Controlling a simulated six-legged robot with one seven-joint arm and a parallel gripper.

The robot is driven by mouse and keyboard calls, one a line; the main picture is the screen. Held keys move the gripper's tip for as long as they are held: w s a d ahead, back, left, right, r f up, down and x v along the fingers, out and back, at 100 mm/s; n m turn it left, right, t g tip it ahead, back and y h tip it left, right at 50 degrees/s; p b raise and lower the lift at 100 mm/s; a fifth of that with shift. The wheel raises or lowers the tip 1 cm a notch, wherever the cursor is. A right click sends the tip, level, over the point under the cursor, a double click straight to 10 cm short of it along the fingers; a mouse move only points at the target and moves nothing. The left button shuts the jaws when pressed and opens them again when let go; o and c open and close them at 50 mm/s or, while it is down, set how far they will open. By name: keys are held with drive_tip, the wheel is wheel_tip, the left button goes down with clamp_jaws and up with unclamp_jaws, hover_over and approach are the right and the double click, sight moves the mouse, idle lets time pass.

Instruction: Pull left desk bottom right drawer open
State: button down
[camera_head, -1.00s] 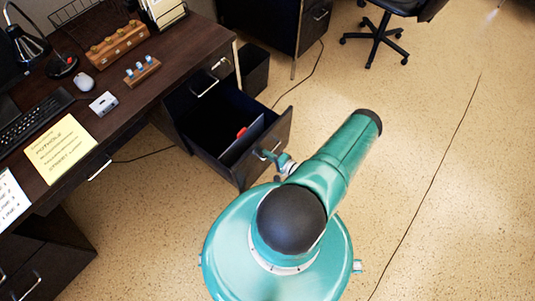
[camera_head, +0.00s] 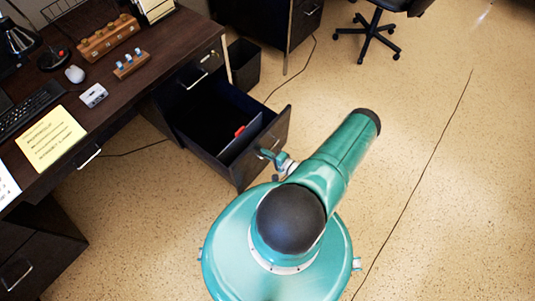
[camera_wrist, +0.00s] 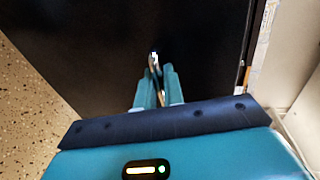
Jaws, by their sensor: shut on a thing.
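The bottom right drawer (camera_head: 238,160) of the left desk (camera_head: 110,85) stands well open in the head view, with dark folders and a red tab inside. In the wrist view its black front (camera_wrist: 130,45) fills most of the picture. My gripper (camera_head: 268,155) is at the drawer's front, partly hidden by my arm. In the wrist view my gripper (camera_wrist: 157,82) is shut on the metal drawer handle (camera_wrist: 153,62), with its fingers on either side of it.
The upper drawer (camera_head: 190,75) above is shut. A dark waste bin (camera_head: 243,66) stands behind the open drawer. A cable crosses the floor. An office chair (camera_head: 372,35) stands at the back.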

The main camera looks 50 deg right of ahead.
drive_tip(key=shift+d, duration=0.1)
drive_tip(key=c, duration=1.9)
unclamp_jaws()
drive_tip(key=v, duration=1.3)
drive_tip(key=shift+s, duration=0.35)
drive_tip(key=shift+s, duration=0.1)
